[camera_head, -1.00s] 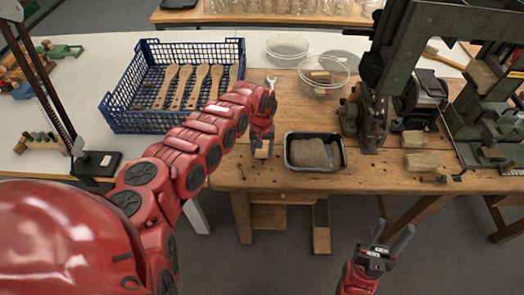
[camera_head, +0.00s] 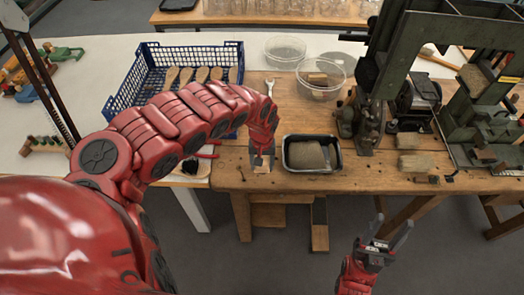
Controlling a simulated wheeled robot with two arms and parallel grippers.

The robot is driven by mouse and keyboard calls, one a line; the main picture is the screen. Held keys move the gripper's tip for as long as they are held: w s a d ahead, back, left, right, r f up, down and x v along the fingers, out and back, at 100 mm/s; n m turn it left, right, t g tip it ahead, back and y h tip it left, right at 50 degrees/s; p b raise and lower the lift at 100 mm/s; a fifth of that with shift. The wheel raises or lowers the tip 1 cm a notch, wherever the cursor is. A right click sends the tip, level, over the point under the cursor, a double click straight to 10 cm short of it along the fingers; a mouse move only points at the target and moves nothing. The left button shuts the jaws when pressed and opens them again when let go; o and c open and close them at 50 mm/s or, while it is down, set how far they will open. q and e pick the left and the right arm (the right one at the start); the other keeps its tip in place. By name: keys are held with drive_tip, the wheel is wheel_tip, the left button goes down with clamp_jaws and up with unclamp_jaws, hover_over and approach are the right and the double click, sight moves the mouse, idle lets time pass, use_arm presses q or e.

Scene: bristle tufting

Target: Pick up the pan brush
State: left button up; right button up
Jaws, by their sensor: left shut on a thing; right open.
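The pan brush (camera_head: 262,169) shows only as a small pale wooden piece at the front edge of the wooden bench, left of the black tray. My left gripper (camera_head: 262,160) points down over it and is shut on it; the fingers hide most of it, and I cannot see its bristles. I cannot tell whether it still touches the bench top. My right gripper (camera_head: 388,240) is open and empty, in front of the bench and below its edge.
A black tray (camera_head: 287,166) with a grey-brown filling stands just right of the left gripper. Behind are a blue crate (camera_head: 118,100) with wooden handles and clear bowls (camera_head: 321,92). Green machines (camera_head: 395,75) stand at right. A red-handled tool (camera_head: 208,154) lies left, partly under my arm.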

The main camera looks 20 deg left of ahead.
use_arm(q)
drive_tip(key=s+d+r+p, duration=0.1)
drive_tip(key=s+d+p, duration=0.1)
drive_tip(key=s+p, duration=0.5)
drive_tip(key=shift+s+d+p, duration=0.25)
drive_tip(key=shift+s+p, duration=0.15)
drive_tip(key=shift+p, duration=0.65)
